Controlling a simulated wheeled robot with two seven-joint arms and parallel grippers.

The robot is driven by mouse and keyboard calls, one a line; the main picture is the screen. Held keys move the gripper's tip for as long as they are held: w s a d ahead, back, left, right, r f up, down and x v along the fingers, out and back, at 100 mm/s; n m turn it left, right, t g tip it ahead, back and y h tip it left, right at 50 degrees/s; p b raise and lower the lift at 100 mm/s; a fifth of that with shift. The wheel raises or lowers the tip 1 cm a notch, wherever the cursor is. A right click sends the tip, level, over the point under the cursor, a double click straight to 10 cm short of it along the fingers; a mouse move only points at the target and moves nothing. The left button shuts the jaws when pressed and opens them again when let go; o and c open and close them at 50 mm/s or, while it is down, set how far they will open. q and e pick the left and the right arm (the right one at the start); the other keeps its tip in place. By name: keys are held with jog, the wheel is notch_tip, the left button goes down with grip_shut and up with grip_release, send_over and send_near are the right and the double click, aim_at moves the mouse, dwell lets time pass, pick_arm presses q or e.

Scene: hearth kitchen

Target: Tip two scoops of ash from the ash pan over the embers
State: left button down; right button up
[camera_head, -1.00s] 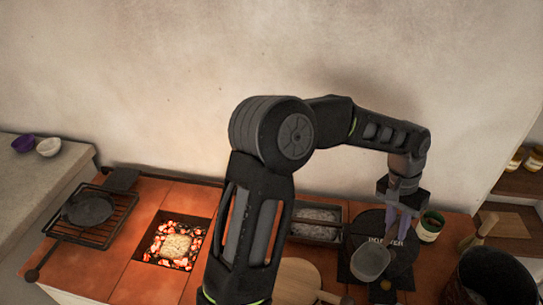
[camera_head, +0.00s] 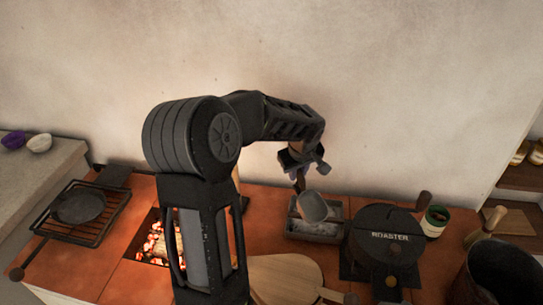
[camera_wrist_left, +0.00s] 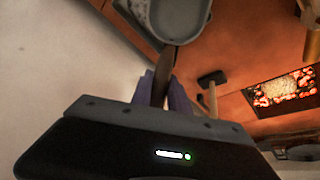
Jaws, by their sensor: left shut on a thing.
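My left gripper (camera_head: 299,180) is shut on the handle of a grey scoop (camera_head: 313,207). It holds the scoop tilted over the ash pan (camera_head: 330,239), a grey rectangular tray right of my arm. In the left wrist view the handle sits between the fingers (camera_wrist_left: 166,92), and the scoop (camera_wrist_left: 180,20) is cut off at the top. I cannot tell whether it holds ash. The embers (camera_head: 154,246) glow in a square pit, partly hidden by my left arm. In the left wrist view the embers (camera_wrist_left: 263,101) surround a pale patch. My right gripper is not in view.
A dark roaster (camera_head: 385,236) stands right of the ash pan, with a tin (camera_head: 434,222) beside it. A wooden board (camera_head: 283,275) lies in front. A grill rack with a pan (camera_head: 78,207) is at left. A dark pot (camera_head: 497,275) is at right.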

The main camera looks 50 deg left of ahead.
aim_at(297, 182)
pick_arm(q)
jog(key=s+a+r+n+g+y, duration=0.3)
jog(key=a+n+g, duration=0.2)
jog(key=a+n, duration=0.3)
jog(key=shift+r+n, duration=0.4)
jog(key=shift+n, duration=0.6)
jog(key=shift+f+b, duration=0.2)
jog(key=shift+b, duration=0.1)
jog(key=shift+f+b, duration=1.05)
jog(key=shift+f, duration=2.75)
jog(key=shift+w+d+f+b, duration=0.5)
jog(key=shift+w+d+b, duration=0.15)
jog(key=shift+w+d, duration=0.3)
jog(key=shift+w+d+f+b, duration=0.5)
jog(key=shift+w+d+b, duration=0.2)
jog(key=shift+d, duration=0.35)
jog(key=shift+w+d+f+b, duration=0.5)
jog(key=shift+w+d+b, duration=0.1)
jog(key=shift+w+d, duration=0.35)
jog(key=shift+r, duration=0.1)
notch_tip(297, 182, up, 7)
jog(key=t+h+p, duration=0.2)
jog(key=h, duration=0.1)
jog(key=shift+p, duration=0.3)
